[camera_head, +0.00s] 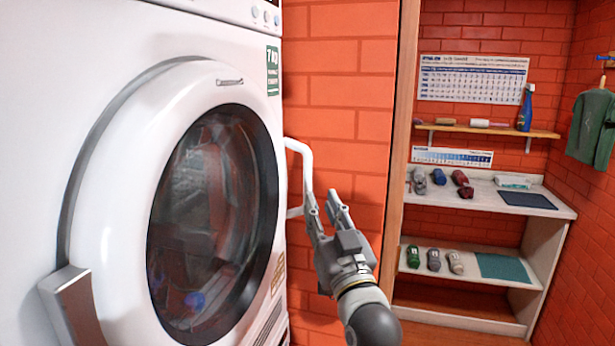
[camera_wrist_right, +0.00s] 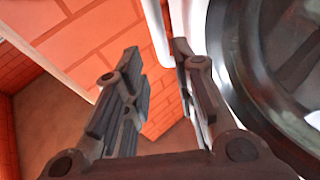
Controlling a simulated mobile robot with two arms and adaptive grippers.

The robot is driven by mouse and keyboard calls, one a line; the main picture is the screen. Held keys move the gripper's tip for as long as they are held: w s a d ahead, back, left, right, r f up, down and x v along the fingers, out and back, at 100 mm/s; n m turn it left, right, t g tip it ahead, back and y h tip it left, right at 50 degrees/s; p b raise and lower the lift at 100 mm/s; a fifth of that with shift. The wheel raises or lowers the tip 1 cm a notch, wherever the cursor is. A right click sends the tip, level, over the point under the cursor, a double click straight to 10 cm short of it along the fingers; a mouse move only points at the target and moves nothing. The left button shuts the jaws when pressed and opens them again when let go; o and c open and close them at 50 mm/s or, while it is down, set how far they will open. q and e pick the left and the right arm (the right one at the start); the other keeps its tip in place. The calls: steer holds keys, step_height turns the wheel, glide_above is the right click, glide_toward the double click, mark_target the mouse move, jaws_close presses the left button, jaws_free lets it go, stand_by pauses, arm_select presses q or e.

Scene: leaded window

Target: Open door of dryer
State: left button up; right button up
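The white dryer (camera_head: 45,130) fills the left of the head view. Its round door (camera_head: 120,190) has a dark glass window (camera_head: 215,210) and looks shut. A white bracket-shaped handle (camera_head: 307,160) stands out at the right side of the door. My right gripper (camera_head: 323,197) is open and empty, with its fingertips close to the handle's lower part. In the right wrist view, the white handle bar (camera_wrist_right: 157,30) shows at the gap between the open fingers (camera_wrist_right: 155,55); I cannot tell whether they touch it. My left gripper is not in view.
A grey block (camera_head: 75,305) sits at the door's lower left edge. A brick wall (camera_head: 345,110) stands behind the gripper. At the right, a white shelf unit (camera_head: 555,205) holds bottles and mats. A blue bottle (camera_head: 526,108) stands on a wooden shelf (camera_head: 480,129), and a green shirt (camera_head: 592,125) hangs nearby.

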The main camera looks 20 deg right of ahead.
mark_target(309, 179)
steer(key=p+x, duration=0.2)
steer(key=x, duration=0.8)
steer(key=shift+f+p, duration=0.1)
steer(key=shift+p, duration=0.2)
steer(key=shift+c, duration=0.3)
jaws_close()
